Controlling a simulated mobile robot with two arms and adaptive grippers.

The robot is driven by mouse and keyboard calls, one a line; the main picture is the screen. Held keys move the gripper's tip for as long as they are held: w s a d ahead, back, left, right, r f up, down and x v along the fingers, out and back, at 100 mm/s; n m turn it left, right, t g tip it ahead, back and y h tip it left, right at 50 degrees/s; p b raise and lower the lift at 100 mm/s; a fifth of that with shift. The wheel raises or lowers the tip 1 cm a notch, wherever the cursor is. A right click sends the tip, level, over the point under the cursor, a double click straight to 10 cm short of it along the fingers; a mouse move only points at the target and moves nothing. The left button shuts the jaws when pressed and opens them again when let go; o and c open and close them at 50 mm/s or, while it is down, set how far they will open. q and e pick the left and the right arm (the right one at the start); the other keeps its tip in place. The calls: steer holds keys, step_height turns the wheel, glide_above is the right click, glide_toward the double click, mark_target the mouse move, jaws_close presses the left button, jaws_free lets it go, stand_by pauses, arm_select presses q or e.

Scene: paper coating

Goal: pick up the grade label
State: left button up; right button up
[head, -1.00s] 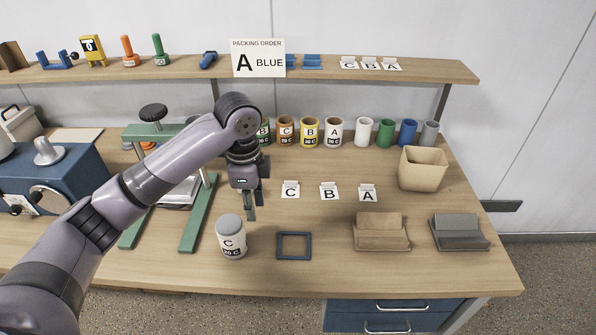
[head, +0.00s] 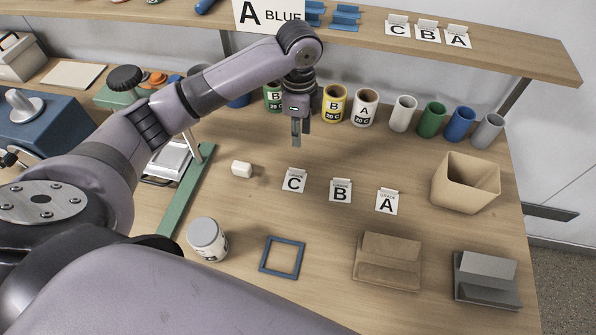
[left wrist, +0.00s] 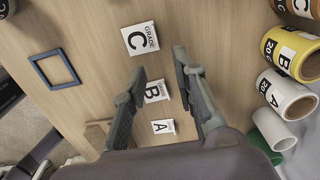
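Three white grade labels stand in a row on the bench: C (head: 294,180), B (head: 340,190) and A (head: 387,201). The left wrist view also shows C (left wrist: 140,39), B (left wrist: 157,89) and A (left wrist: 163,126). My left gripper (head: 299,140) points down, above the bench and behind label C in the head view. In the left wrist view its two fingers (left wrist: 160,65) are spread with nothing held between them. Label B shows in the gap, beyond the fingers and apart from them. The packing order sign (head: 268,14) reads A BLUE. My right gripper is not in view.
Coloured cups (head: 431,119) line the back. A lidded jar (head: 208,240), blue square frame (head: 282,257), wooden holder (head: 388,261), grey holder (head: 486,279) and tan bin (head: 466,183) surround the labels.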

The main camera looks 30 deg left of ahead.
arm_select(q)
steer(key=p, duration=0.1)
glide_above(296, 169)
steer(key=w, duration=0.1)
step_height(296, 169, down, 8)
steer(key=shift+d+f, duration=0.1)
steer(key=shift+d, duration=0.05)
steer(key=shift+s+f+p, duration=0.1)
steer(key=shift+f+p, duration=0.1)
steer(key=shift+p, duration=0.15)
steer(key=f, duration=0.1)
steer(key=f+p, duration=0.1)
steer(key=f, duration=0.2)
steer(key=shift+s+a+f+p, duration=0.2)
steer(key=shift+s+p, duration=0.1)
steer(key=shift+s, duration=0.1)
steer(key=shift+f, duration=0.25)
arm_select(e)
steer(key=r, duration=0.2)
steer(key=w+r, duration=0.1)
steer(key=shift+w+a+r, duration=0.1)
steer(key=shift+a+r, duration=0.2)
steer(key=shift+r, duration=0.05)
arm_select(q)
steer(key=shift+c, duration=0.4)
jaws_close()
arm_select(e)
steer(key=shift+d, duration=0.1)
